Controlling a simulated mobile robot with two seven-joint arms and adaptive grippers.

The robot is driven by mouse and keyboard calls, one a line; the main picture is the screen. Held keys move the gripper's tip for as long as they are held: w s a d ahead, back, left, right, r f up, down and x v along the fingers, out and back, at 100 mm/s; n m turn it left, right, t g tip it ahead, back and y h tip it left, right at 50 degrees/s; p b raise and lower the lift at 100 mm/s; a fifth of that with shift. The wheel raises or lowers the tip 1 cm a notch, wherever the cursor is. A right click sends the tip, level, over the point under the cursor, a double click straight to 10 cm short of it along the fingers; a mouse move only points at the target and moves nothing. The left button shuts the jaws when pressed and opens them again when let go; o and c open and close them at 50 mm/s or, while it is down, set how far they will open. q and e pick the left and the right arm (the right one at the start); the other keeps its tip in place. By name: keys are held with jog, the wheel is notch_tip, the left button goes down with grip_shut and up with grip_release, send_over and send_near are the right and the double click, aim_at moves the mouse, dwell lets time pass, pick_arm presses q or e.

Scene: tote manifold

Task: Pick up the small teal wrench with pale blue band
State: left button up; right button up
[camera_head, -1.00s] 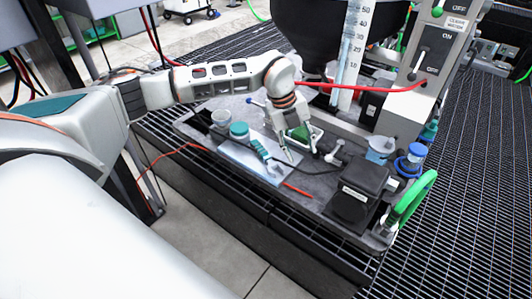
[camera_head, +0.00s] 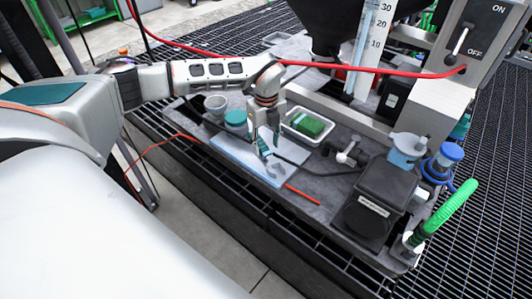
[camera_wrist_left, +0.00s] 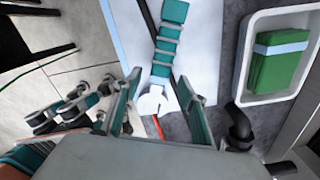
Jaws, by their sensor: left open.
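The teal wrench (camera_wrist_left: 167,45) lies on a pale sheet, its handle crossed by pale bands and its whitish head (camera_wrist_left: 152,101) toward me in the left wrist view. In the head view, part of the wrench (camera_head: 263,146) shows beside the fingers, and the rest is hidden by them. My left gripper (camera_head: 267,146) is open and points down over the wrench. In the left wrist view its fingers (camera_wrist_left: 157,100) stand on either side of the wrench head, apart from it. I cannot tell the height left between fingertips and sheet. My right gripper is not in view.
The pale sheet (camera_head: 228,153) lies on a grey bench. A white tray with a green block (camera_head: 309,124) stands right of the gripper. A teal-lidded jar (camera_head: 235,119), a grey cup (camera_head: 215,104) and a black box (camera_head: 385,185) are near. A red hose (camera_head: 350,68) crosses behind.

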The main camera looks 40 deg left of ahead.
aim_at(266, 151)
pick_arm(q)
notch_tip(266, 151, down, 3)
jog(key=shift+f+b, duration=0.1)
jog(key=shift+b, duration=0.2)
jog(key=shift+f, duration=0.2)
jog(key=shift+r, duration=0.15)
grip_shut()
jog(key=shift+r, duration=0.1)
